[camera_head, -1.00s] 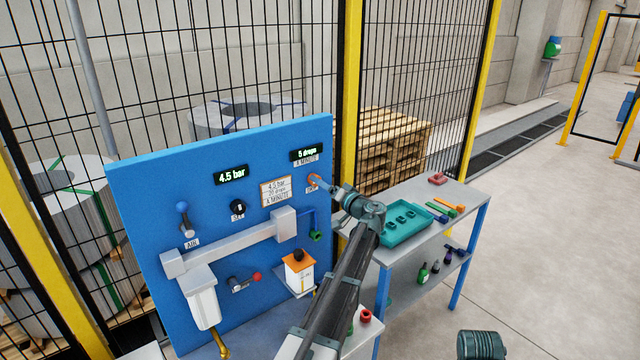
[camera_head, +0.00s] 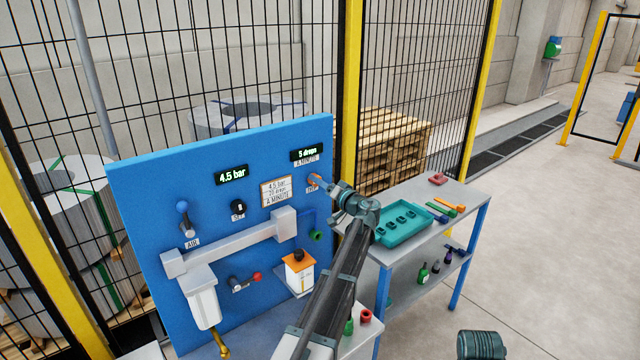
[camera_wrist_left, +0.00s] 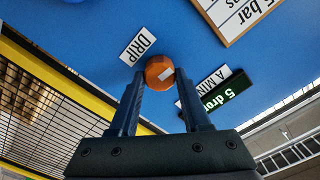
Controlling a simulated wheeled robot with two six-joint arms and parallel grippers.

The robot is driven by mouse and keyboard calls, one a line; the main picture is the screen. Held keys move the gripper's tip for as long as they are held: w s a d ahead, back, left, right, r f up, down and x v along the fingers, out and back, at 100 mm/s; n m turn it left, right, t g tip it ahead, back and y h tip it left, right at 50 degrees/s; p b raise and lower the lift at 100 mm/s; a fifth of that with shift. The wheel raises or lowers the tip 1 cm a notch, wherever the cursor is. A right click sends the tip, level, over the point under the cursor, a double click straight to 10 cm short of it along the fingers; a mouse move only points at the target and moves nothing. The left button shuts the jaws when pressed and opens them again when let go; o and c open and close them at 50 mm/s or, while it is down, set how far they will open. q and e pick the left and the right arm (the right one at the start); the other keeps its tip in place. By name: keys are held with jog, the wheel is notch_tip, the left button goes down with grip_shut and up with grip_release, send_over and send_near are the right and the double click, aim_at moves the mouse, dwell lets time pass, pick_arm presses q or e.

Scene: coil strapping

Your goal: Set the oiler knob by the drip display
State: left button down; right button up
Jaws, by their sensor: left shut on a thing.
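The orange oiler knob (camera_head: 314,180) sits on the blue panel (camera_head: 140,215) above the DRIP label. In the left wrist view the round knob (camera_wrist_left: 158,70) carries a pale mark. My left gripper (camera_wrist_left: 160,82) is shut on it, one finger on each side; in the head view the gripper (camera_head: 321,184) reaches it from the right. The drip display (camera_head: 306,154) above the knob reads 5 drops. A card (camera_head: 275,191) to its left reads 4.5 bar, 20 drops a minute.
The pressure display (camera_head: 232,174) reads 4.5 bar, with a black knob (camera_head: 238,206) below. A grey pipe block (camera_head: 285,223) and an orange-topped container (camera_head: 298,262) are at the panel. A grey shelf table (camera_head: 455,190) with a teal tray (camera_head: 404,225) stands right of my arm.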

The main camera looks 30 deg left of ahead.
dwell(0.3)
pick_arm(q)
jog(key=m, duration=1)
jog(key=shift+f, duration=0.15)
jog(key=shift+m, duration=0.4)
dwell(0.3)
jog(key=shift+c, duration=1.8)
grip_release()
jog(key=shift+d, duration=0.15)
jog(key=v, duration=1.3)
jog(key=shift+d, duration=0.3)
